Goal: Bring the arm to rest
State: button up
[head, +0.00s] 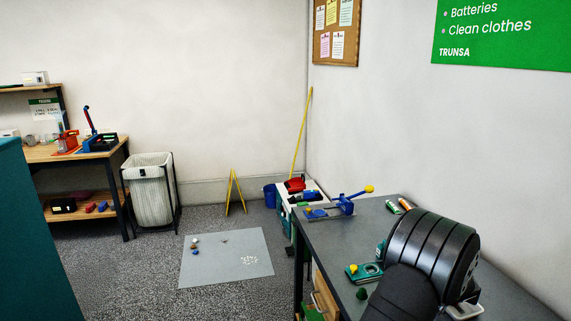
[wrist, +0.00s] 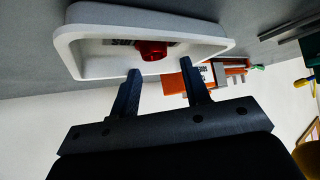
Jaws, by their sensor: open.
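My gripper (wrist: 165,79) shows in the wrist view with its two dark fingers spread apart and nothing between them. Past the fingertips lies a white tray (wrist: 85,54) with a red round object (wrist: 150,50) in it. The fingers appear close to the tray's rim; I cannot tell whether they touch it. In the head view my black arm stands over the right end of the dark workbench (head: 400,222), and my gripper is hidden behind it.
An orange object (wrist: 174,82) lies beside the tray. On the bench are a blue clamp-like tool with a yellow knob (head: 343,205), a green-and-yellow device (head: 372,270) and small cylinders (head: 405,204). A white hamper (head: 150,190) and grey mat (head: 215,270) are on the floor.

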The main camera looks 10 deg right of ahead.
jog(key=shift+f, duration=0.45)
jog(key=v, duration=1.2)
jog(key=x, duration=1.2)
jog(key=shift+f, duration=0.15)
jog(key=r, duration=0.2)
jog(key=s+r, duration=0.1)
jog(key=r, duration=0.2)
jog(key=shift+r, duration=0.15)
jog(key=s+r, duration=0.7)
jog(key=s, duration=0.3)
jog(key=w+a+r+n, duration=0.1)
jog(key=w+a, duration=0.2)
jog(key=w, duration=0.2)
jog(key=w+a+r+n+t+y, duration=0.1)
jog(key=w+a+r, duration=0.1)
jog(key=w, duration=0.4)
jog(key=w+a+r, duration=0.1)
jog(key=w+a, duration=0.3)
jog(key=w, duration=0.2)
jog(key=shift+a+r+n+t+y, duration=0.3)
jog(key=shift+a+r+n, duration=0.1)
jog(key=w+a+f, duration=0.3)
jog(key=w+f, duration=0.1)
jog(key=w, duration=0.2)
jog(key=w+a+f+n+y, duration=0.1)
jog(key=w+a+f, duration=0.3)
jog(key=w, duration=0.2)
jog(key=shift+n+t, duration=0.3)
jog(key=shift+t, duration=0.1)
